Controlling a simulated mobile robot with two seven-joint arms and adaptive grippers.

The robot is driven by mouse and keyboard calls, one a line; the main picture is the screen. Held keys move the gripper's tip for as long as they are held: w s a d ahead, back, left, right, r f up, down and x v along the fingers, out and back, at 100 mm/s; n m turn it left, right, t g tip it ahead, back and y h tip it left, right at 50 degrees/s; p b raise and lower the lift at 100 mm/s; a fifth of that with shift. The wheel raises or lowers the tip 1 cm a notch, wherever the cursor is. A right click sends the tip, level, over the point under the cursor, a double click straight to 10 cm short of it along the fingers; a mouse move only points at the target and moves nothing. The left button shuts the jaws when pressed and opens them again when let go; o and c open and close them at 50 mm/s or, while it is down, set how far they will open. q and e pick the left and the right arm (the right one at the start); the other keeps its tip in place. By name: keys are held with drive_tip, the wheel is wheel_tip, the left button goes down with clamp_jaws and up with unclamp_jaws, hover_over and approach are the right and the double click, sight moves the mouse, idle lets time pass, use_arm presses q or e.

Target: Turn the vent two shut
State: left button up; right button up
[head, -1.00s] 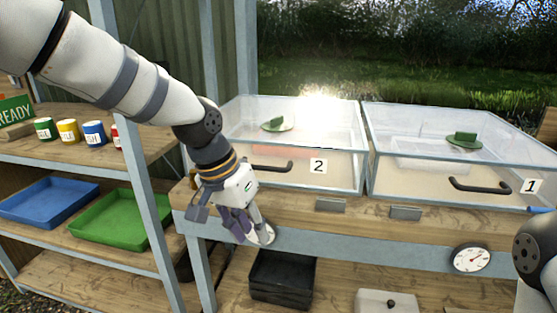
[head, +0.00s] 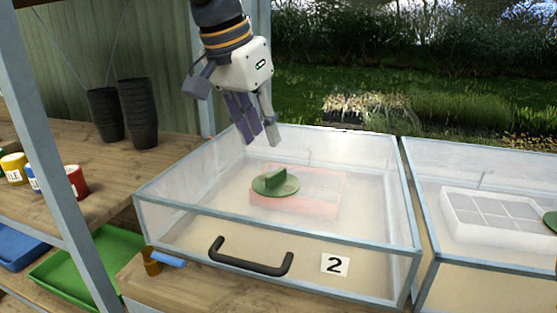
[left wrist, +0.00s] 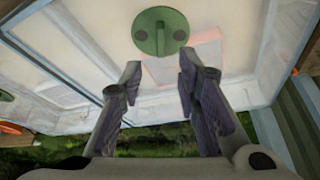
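Vent two is a green disc (head: 275,184) with a raised green bar handle, on the clear lid of the box labelled 2 (head: 335,264). In the left wrist view the vent (left wrist: 160,32) is at the top middle, its bar pointing along the gap between my fingers, with a dark round spot on each side. My left gripper (head: 259,140) is open and empty, above the lid towards its back edge, apart from the vent. Both its fingers (left wrist: 160,70) show in the left wrist view. My right gripper is not in view.
A black handle (head: 250,260) is on the front of box 2. A second clear box with a white tray (head: 490,217) stands to the right. A shelf post (head: 50,140), black pots (head: 138,112) and a green tray (head: 92,265) are at left.

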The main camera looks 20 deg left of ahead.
sight(276, 172)
use_arm(q)
drive_tip(key=x, duration=0.9)
drive_tip(key=shift+w+f, duration=0.15)
drive_tip(key=shift+f, duration=0.1)
clamp_jaws()
